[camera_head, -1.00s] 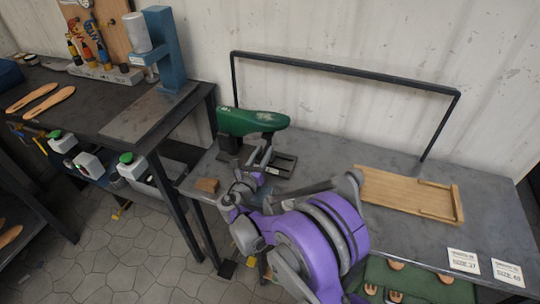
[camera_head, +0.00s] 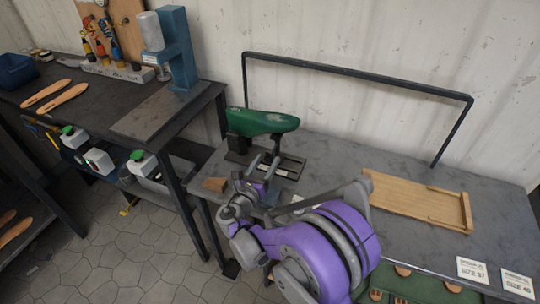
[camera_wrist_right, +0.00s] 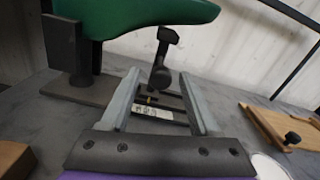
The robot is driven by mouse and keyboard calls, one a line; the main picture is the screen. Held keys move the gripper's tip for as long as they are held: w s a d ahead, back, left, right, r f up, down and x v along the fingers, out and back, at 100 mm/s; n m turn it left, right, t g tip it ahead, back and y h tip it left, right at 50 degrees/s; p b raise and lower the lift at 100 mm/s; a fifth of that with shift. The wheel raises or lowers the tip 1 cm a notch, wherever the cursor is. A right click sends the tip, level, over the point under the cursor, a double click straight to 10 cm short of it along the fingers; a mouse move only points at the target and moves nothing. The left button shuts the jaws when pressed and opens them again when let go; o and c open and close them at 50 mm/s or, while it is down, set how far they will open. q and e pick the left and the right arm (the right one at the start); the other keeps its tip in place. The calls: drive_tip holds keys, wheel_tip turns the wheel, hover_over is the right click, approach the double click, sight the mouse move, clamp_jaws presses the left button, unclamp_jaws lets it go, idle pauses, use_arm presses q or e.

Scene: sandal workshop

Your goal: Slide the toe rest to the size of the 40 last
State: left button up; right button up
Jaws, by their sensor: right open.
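The green last (camera_head: 262,122) sits on a black post at the back left of the grey table; it also shows in the right wrist view (camera_wrist_right: 135,15). Its dark slotted base (camera_head: 290,167) lies below, with a pale label strip. The black toe rest (camera_wrist_right: 162,62), a post with a crosspiece, stands under the last's toe end. My right gripper (camera_head: 266,166) is open in front of the stand. In the right wrist view its two grey fingers (camera_wrist_right: 160,100) lie left and right of the toe rest's line; contact cannot be told. My left gripper is out of view.
A small wooden block (camera_head: 214,184) lies left of the stand. A wooden tray (camera_head: 415,203) lies to the right. Cards marked size 37 (camera_head: 473,270) and size 40 (camera_head: 517,283) are at the front right. A black frame (camera_head: 360,76) rises behind.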

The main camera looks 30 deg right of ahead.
drive_tip(key=v, duration=0.6)
drive_tip(key=shift+s+a, duration=0.2)
drive_tip(key=shift+a, duration=0.1)
